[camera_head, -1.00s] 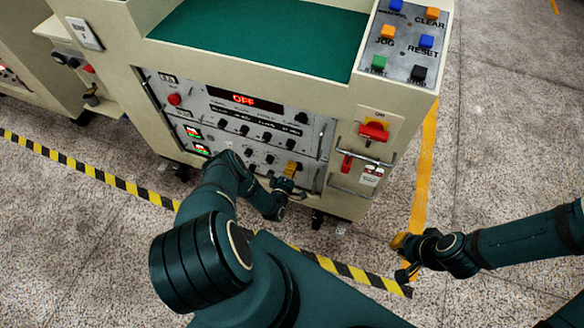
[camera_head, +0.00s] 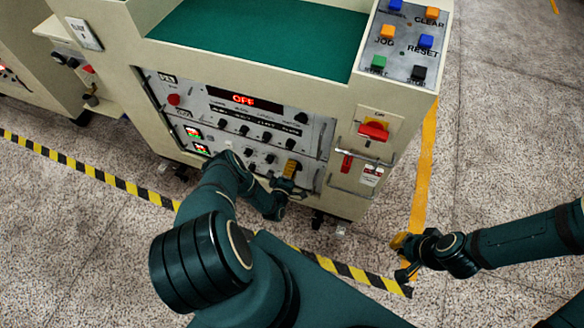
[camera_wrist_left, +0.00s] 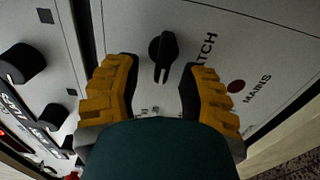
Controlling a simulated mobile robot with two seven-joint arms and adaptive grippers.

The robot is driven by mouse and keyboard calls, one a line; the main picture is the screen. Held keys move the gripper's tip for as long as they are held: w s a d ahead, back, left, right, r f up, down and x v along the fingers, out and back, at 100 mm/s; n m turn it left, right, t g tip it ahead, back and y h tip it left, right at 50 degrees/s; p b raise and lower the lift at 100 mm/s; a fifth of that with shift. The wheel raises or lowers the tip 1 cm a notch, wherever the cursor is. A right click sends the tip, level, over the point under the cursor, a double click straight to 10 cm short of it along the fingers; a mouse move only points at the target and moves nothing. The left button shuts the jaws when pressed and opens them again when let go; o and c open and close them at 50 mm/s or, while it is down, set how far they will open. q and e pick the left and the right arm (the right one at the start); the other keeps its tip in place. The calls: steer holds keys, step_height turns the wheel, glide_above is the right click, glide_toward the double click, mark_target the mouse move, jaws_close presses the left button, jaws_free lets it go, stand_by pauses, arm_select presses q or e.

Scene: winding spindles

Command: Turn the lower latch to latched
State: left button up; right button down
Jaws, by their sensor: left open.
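The black latch knob (camera_wrist_left: 163,52) shows in the left wrist view on a pale panel, its long grip running roughly up and down in the picture. A label beside it reads "ATCH", its start hidden. My left gripper (camera_wrist_left: 164,85) is open, with one yellow finger on each side of the knob; I cannot tell whether they touch it. In the head view my left gripper (camera_head: 290,170) is at the lower right of the cabinet's front panel (camera_head: 225,132) and hides the knob. My right gripper (camera_head: 403,258) stands apart, its fingers apparently spread, over the floor at right.
A red switch (camera_head: 374,131) and a metal handle (camera_head: 364,157) are right of the panel. Striped floor tape (camera_head: 90,171) crosses the open floor.

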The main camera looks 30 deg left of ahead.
arm_select(q)
steer(key=v, duration=0.7)
steer(key=shift+s, duration=0.25)
steer(key=shift+w+d, duration=0.1)
